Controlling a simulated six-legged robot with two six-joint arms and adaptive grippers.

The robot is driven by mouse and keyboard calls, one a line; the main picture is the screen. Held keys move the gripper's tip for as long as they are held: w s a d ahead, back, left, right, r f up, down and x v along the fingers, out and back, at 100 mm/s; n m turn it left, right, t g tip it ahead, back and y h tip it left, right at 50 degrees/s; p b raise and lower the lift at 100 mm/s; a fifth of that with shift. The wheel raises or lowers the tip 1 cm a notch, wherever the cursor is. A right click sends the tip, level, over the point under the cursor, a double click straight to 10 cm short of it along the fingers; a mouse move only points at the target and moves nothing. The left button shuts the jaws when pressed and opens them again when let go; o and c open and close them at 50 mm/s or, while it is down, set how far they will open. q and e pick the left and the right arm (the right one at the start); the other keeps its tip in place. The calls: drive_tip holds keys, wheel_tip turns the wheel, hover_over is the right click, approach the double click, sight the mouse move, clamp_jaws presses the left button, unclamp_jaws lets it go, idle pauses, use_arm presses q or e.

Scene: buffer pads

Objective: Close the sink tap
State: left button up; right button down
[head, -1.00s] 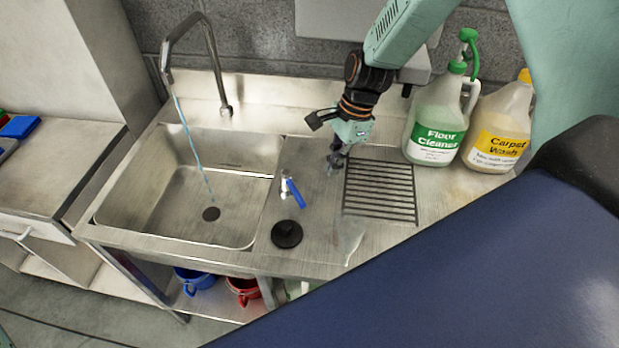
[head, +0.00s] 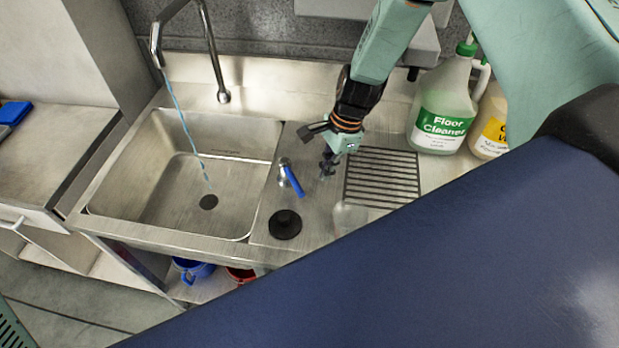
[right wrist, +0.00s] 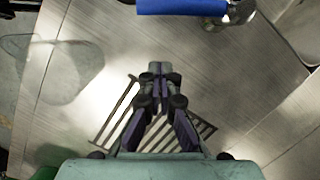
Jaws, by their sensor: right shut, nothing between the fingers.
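The sink tap has a blue lever handle (head: 294,181) on a small metal body, standing on the counter right of the basin. Water (head: 186,125) runs from the tall curved spout (head: 212,50) into the sink basin (head: 160,170). In the right wrist view the blue handle (right wrist: 182,6) shows at the top edge. My right gripper (head: 327,168) is just right of the handle, apart from it, above the counter near the drain grooves. In the right wrist view the gripper (right wrist: 160,72) has its fingers together and is empty. My left gripper is not in view.
A black round stopper (head: 285,224) lies on the counter in front of the handle. Drain grooves (head: 382,178) are to the right. A Floor Cleaner jug (head: 443,110) and a Carpet Wash jug (head: 490,125) stand at the right. A clear object (head: 349,217) is near the front edge.

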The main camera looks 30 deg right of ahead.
sight(292, 179)
drive_tip(key=shift+x, duration=1.15)
drive_tip(key=a, duration=0.2)
drive_tip(key=a+r, duration=0.1)
drive_tip(key=shift+w, duration=0.3)
drive_tip(key=shift+s+a+r, duration=0.2)
drive_tip(key=shift+a, duration=0.25)
drive_tip(key=shift+w+d+f, duration=0.15)
drive_tip(key=shift+w, duration=0.05)
